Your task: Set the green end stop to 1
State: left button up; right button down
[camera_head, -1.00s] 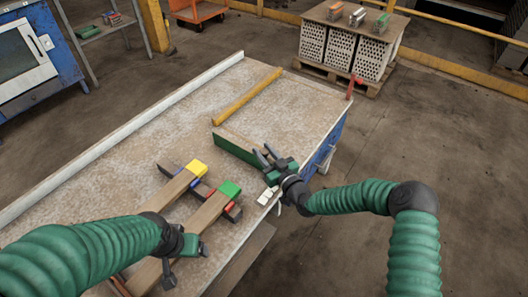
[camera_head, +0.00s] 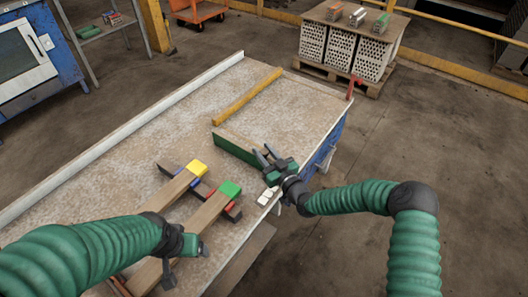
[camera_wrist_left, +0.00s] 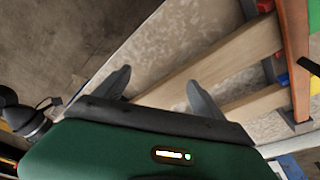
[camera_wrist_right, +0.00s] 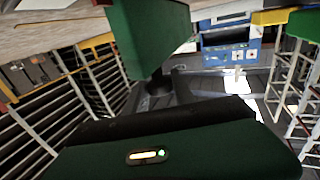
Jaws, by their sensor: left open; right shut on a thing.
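A long green-sided bar, apparently the green end stop (camera_head: 236,151), lies across the worktable and reaches to near its right edge. My right gripper (camera_head: 270,157) is shut on its right end. The bar's green face (camera_wrist_right: 150,35) fills the upper middle of the right wrist view; the jaw contact is hidden there. I cannot read any numbers. My left gripper (camera_head: 181,262) is open and empty over the near part of the table, beside a wooden bar; its two fingers (camera_wrist_left: 158,88) stand apart in the left wrist view.
A yellow bar (camera_head: 247,95) lies farther back on the table. Wooden bars with a yellow end block (camera_head: 197,167) and a green end block (camera_head: 230,189) lie nearer. White tags (camera_head: 268,195) sit at the right edge. Hollow bricks (camera_head: 345,50) stand on a pallet behind.

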jog(key=s+a+p, duration=0.1)
jog(key=s, duration=0.1)
jog(key=s+a, duration=0.2)
jog(key=s, duration=0.1)
jog(key=s+a+p, duration=0.1)
jog(key=s+a, duration=0.1)
jog(key=shift+s+a+f+p, duration=0.2)
jog(key=shift+s+f+p, duration=0.05)
jog(key=shift+s+p, duration=0.1)
jog(key=c, duration=1.5)
grip_release()
jog(key=o, duration=0.4)
jog(key=shift+r, duration=0.15)
